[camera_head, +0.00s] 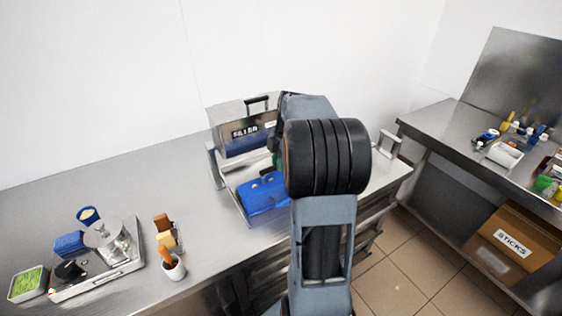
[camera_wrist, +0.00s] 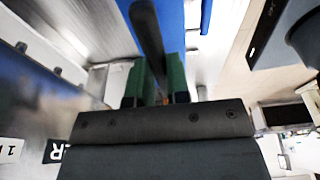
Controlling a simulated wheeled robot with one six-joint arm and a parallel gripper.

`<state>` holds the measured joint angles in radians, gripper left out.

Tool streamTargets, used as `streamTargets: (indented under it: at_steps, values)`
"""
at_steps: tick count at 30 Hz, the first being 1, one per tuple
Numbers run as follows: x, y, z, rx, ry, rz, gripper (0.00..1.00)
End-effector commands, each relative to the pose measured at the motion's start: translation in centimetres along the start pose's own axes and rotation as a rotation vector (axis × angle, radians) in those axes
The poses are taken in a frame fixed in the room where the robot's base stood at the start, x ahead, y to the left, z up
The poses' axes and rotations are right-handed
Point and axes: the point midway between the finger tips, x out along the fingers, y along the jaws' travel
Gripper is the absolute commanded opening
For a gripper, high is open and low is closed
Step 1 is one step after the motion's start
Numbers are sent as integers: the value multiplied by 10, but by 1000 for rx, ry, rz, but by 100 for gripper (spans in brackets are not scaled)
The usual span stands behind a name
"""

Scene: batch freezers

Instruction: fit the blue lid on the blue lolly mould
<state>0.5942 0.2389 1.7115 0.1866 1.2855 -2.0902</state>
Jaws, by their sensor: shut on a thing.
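I cannot tell what the bar belongs to. In the head view my arm hides most of the gripper and whatever is behind it.
The steel filler box (camera_head: 240,125) with black handles stands behind the tray. A second bench stands right, above a sticks box (camera_head: 513,243).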

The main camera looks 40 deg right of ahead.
Motion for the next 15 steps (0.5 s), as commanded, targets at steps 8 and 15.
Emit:
streamTargets:
  at_steps: [8,15]
  values:
    - [0,0,0,0,0,0,0]
    - [3,0,1,0,0,0,0]
